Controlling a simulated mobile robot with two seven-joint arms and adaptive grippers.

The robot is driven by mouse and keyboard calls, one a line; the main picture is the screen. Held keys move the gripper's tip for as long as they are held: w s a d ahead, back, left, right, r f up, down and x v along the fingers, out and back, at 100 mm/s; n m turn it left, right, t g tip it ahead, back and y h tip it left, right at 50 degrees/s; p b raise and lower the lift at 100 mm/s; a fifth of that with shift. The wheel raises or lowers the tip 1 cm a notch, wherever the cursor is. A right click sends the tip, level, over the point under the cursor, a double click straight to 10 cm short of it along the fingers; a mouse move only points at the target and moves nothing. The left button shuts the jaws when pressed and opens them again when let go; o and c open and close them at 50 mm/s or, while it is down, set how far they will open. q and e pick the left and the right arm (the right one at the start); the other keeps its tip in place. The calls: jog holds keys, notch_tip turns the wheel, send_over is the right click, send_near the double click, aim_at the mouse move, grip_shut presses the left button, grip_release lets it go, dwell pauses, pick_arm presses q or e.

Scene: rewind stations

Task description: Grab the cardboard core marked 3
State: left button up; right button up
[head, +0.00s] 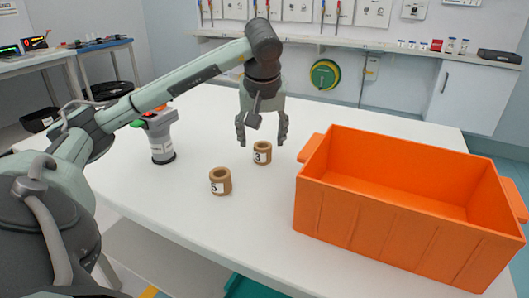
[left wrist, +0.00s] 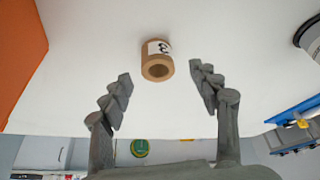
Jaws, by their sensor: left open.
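The cardboard core marked 3 (head: 262,153) is a short brown tube with a white label, standing upright on the white table. It also shows in the left wrist view (left wrist: 157,66), beyond and between the fingertips. A second cardboard core (head: 220,182), with a label that looks like 5, stands nearer and to the left. My left gripper (head: 262,138) is open and empty, pointing down just above and behind the core marked 3. In the left wrist view its fingers (left wrist: 162,84) are spread wide, with no visible contact. My right gripper is not in view.
A large orange crate (head: 400,212) stands on the table's right side, close to the cores. A grey device with a dark base (head: 162,143) stands at the left. The white table (head: 205,238) is bare in front of the cores.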

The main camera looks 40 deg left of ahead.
aim_at(263, 153)
pick_arm(q)
jog(key=x, duration=0.4)
jog(key=shift+d+f, duration=0.15)
jog(key=shift+d, duration=0.1)
jog(key=c, duration=1)
